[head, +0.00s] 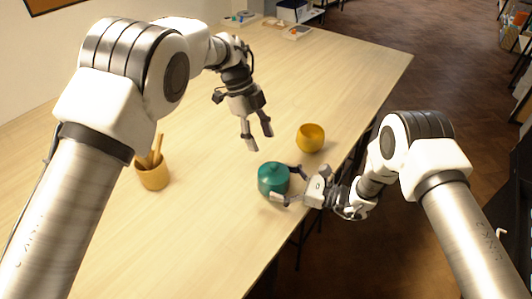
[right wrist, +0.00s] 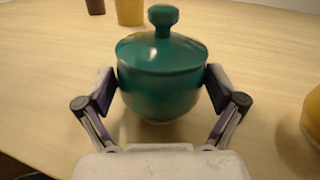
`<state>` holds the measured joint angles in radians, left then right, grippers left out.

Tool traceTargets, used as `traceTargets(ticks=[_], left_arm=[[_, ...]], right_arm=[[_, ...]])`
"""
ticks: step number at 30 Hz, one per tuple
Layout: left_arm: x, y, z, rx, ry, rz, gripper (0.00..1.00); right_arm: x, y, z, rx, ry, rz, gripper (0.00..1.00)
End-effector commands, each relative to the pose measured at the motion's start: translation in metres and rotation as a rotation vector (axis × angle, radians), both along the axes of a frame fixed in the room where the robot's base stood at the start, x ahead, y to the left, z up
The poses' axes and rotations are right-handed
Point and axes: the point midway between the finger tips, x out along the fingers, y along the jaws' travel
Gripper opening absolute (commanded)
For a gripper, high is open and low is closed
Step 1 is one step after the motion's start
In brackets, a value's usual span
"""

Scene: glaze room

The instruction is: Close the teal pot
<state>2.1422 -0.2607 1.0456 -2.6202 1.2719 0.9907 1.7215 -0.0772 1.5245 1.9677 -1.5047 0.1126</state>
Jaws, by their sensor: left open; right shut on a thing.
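The teal pot (head: 270,186) stands upright on the table near its right edge. Its teal lid (right wrist: 162,52) with a round knob sits on top of the pot in the right wrist view, covering the mouth. Whether it is fully seated cannot be told. My right gripper (head: 287,184) is shut on the pot, one finger on each side of the body below the lid. The pot body also shows between the fingers in the right wrist view (right wrist: 160,98). My left gripper (head: 260,141) is open and empty, pointing down, above and behind the pot.
A yellow bowl (head: 310,139) stands close behind the pot to the right. A tan cup with wooden tools (head: 153,174) stands to the left. Small items and a tray (head: 296,33) lie at the far end. The table (head: 215,225) is clear in front.

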Motion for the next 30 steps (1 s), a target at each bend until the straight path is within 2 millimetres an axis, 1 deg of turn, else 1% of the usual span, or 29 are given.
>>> traceTargets(ticks=[1, 3, 6, 9, 16, 17, 27, 30], left_arm=[[0.003, 0.004, 0.01, -0.001, -0.004, 0.001, 0.55], [0.006, 0.008, 0.022, -0.001, -0.003, 0.0, 0.55], [0.008, 0.011, 0.033, -0.001, -0.001, 0.0, 0.55], [0.008, 0.013, 0.038, 0.001, 0.001, 0.0, 0.55], [0.008, 0.014, 0.039, 0.001, 0.001, 0.0, 0.55], [0.008, 0.014, 0.039, 0.001, 0.001, 0.001, 0.55], [0.008, 0.013, 0.038, 0.001, 0.001, 0.0, 0.55], [0.008, 0.013, 0.038, 0.001, 0.001, 0.0, 0.55]], right_arm=[[0.0, 0.0, -0.001, -0.002, 0.002, 0.001, 0.31], [-0.001, 0.0, -0.001, -0.001, 0.001, 0.001, 0.31], [-0.001, 0.0, -0.001, -0.001, 0.001, 0.001, 0.31], [-0.001, 0.0, -0.001, -0.001, 0.001, 0.001, 0.31], [-0.001, 0.0, -0.001, -0.001, 0.001, 0.001, 0.31], [-0.001, 0.0, -0.001, -0.001, 0.001, 0.001, 1.0], [0.0, 0.0, 0.0, 0.0, 0.001, 0.0, 1.0], [-0.001, -0.005, 0.0, 0.0, 0.001, -0.001, 1.0]])
